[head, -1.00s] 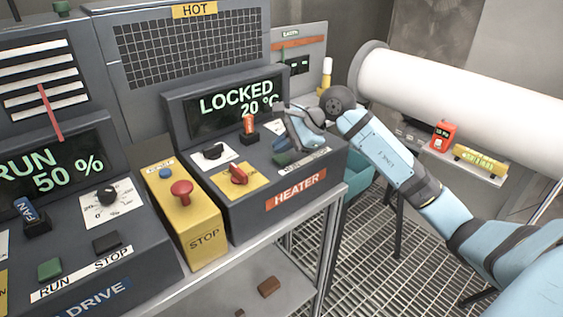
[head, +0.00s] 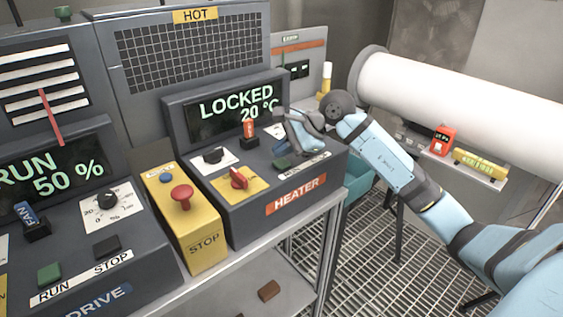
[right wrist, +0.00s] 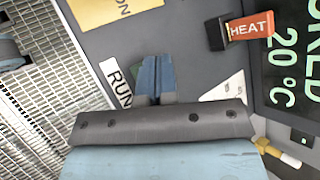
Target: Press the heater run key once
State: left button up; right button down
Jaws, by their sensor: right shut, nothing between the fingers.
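The heater panel (head: 285,222) has a display (head: 236,106) reading LOCKED 20 °C. A small green key (head: 282,163) lies on its sloped face, behind the run label strip. In the right wrist view the green key (right wrist: 122,99) shows only in part, between the RUN lettering and the fingers. My right gripper (head: 286,149) is shut and empty, just above the panel near the green key. In the right wrist view its blue fingers (right wrist: 158,62) are together. I cannot tell whether the tips touch the panel. My left gripper is out of view.
A yellow box with a red stop button (head: 181,194) is to the left, beside the drive panel (head: 75,265). A white pipe (head: 460,95) runs at right.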

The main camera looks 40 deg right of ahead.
aim_at(282, 163)
dwell(0.3)
jog(key=shift+f, duration=0.15)
dwell(0.5)
jog(key=shift+f+b, duration=0.3)
jog(key=shift+b, duration=0.3)
jog(key=shift+f+b, duration=0.5)
jog(key=shift+b, duration=0.1)
dwell(0.4)
jog(key=shift+r, duration=0.1)
jog(key=shift+r+p, duration=0.3)
jog(key=shift+r, duration=0.5)
jog(key=shift+r, duration=0.15)
jog(key=shift+r+p, duration=1.1)
jog(key=shift+r, duration=1.3)
